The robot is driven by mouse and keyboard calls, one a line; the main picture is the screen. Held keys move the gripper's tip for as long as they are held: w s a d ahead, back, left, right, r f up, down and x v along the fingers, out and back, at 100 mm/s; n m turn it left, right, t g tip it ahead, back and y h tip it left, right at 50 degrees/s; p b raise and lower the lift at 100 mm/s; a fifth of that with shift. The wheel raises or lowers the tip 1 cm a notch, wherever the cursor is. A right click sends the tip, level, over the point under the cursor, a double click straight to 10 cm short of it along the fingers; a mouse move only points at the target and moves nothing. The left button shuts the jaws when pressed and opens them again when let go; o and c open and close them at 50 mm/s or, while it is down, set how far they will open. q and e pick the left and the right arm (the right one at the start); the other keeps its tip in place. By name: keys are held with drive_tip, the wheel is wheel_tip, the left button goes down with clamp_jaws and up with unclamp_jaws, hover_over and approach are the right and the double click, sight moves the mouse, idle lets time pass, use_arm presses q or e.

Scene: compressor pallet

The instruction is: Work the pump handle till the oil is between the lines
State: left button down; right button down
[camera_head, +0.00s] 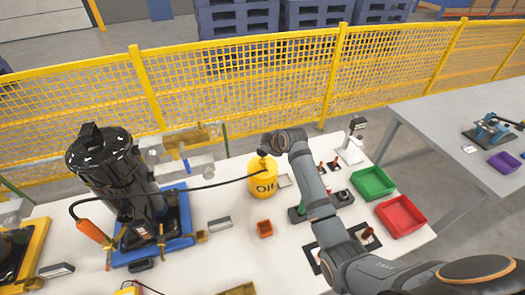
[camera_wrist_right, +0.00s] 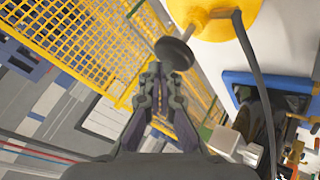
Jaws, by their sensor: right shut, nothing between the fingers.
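The yellow oil can (camera_head: 263,181), marked OIL, stands on the white table. Its top shows in the wrist view (camera_wrist_right: 228,24), with the pump handle, a dark round knob (camera_wrist_right: 175,53) on a rod, sticking out. My right gripper (camera_wrist_right: 162,72) is shut and empty, its fingertips close to the knob. Whether they touch it I cannot tell. In the head view my right gripper (camera_head: 266,150) is at the top of the can and hides the handle. The black compressor (camera_head: 105,165) stands on a blue pallet (camera_head: 180,238). I cannot make out the oil level or its lines. My left gripper is not in view.
A black hose (camera_head: 215,184) runs from the can past the compressor to an orange-handled end (camera_head: 93,232). Green (camera_head: 373,182) and red (camera_head: 402,216) bins stand at the table's right. A yellow mesh fence (camera_head: 240,100) runs behind.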

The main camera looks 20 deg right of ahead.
drive_tip(key=shift+s+f+b, duration=0.1)
drive_tip(key=shift+f+b, duration=0.6)
drive_tip(key=shift+f, duration=1.1)
idle(0.9)
drive_tip(key=shift+r, duration=0.1)
drive_tip(key=shift+r+p, duration=2.1)
drive_tip(key=shift+p, duration=0.15)
drive_tip(key=shift+w+r+p, duration=0.2)
drive_tip(key=shift+r+p, duration=0.3)
drive_tip(key=shift+r, duration=0.05)
wheel_tip(320, 180, up, 4)
drive_tip(key=p, duration=0.4)
